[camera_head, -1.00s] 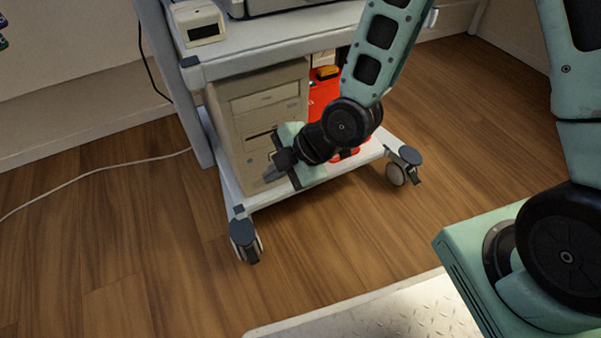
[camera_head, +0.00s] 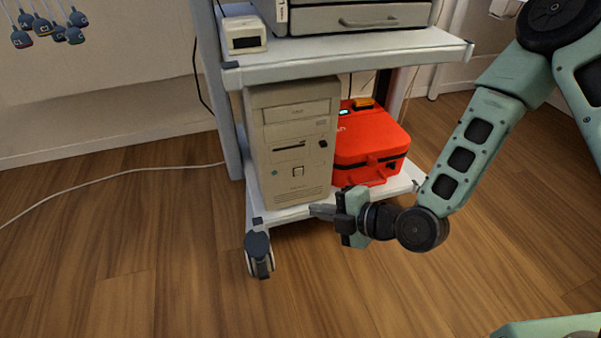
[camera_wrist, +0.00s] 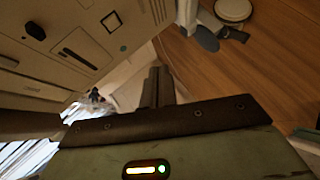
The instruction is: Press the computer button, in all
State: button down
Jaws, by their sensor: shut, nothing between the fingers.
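The computer (camera_head: 292,140) is a beige tower upright on the cart's lower shelf. Its front has a drive slot, a small black knob and a square light button (camera_head: 298,170) at lower middle. In the wrist view the computer (camera_wrist: 70,50) fills the upper left, tilted, with the square button (camera_wrist: 112,20) near the top and a teal dot below it. My gripper (camera_head: 316,210) is shut and empty, low and right of the button, near the tower's bottom front corner. In the wrist view my fingers (camera_wrist: 158,82) are together, apart from the button. Contact with the shelf cannot be told.
A red case (camera_head: 368,145) stands right of the computer on the white lower shelf (camera_head: 290,214). The upper shelf (camera_head: 350,46) overhangs both. A caster (camera_head: 259,255) is at front left. A pale cable (camera_head: 110,172) lies on the floor. The floor in front is open.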

jog(key=w+a, duration=0.2)
jog(key=w, duration=0.6)
jog(key=shift+w+a, duration=0.2)
jog(key=shift+a, duration=0.05)
jog(key=shift+w, duration=0.1)
dwell(1.8)
jog(key=shift+w+a, duration=0.1)
jog(key=shift+w, duration=0.2)
jog(key=shift+w, duration=0.3)
dwell(0.9)
jog(key=shift+s, duration=0.7)
jog(key=shift+s+d, duration=0.3)
jog(key=shift+s, duration=0.5)
jog(key=shift+s+d, duration=0.25)
jog(key=shift+s, duration=0.6)
jog(key=shift+s+d, duration=0.3)
jog(key=shift+s, duration=0.5)
